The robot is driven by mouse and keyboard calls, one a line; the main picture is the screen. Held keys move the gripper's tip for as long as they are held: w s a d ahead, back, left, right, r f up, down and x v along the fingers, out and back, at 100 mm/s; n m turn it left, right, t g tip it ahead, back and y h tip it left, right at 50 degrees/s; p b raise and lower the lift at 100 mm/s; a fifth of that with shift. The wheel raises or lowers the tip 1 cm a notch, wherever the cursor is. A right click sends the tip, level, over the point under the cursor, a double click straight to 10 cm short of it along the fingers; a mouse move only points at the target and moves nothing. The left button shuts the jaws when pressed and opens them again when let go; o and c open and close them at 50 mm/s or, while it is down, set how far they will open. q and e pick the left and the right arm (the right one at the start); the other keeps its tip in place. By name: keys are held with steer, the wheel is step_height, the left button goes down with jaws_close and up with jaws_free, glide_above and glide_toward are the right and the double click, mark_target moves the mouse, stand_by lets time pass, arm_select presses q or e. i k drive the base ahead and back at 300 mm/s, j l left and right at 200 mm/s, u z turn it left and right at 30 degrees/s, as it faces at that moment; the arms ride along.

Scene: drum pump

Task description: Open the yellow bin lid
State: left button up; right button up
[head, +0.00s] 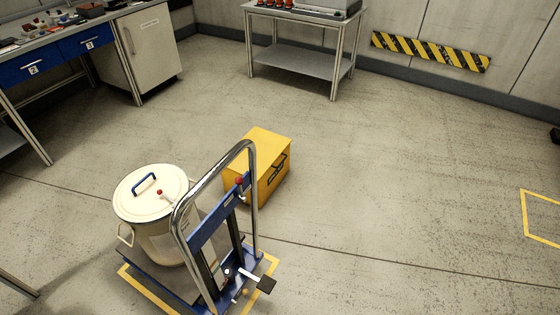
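A yellow bin (275,188), box-shaped, stands on the floor near the middle of the head view. Its flat yellow top (262,146) looks shut. A dark handle or latch (278,170) is on its right-hand side face. The blue lift trolley's chrome handle hides part of its left and front. Neither of my grippers is in the head view.
A blue lift trolley (212,232) with a chrome push handle stands in front of the bin. A cream drum (165,240) with a blue-handled lid is on it. A workbench is at the back left, a metal table (300,59) at the back. Floor right of the bin is clear.

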mark_target(271, 145)
steer(key=i+l+u, duration=0.15)
steer(key=i+l, duration=1.1)
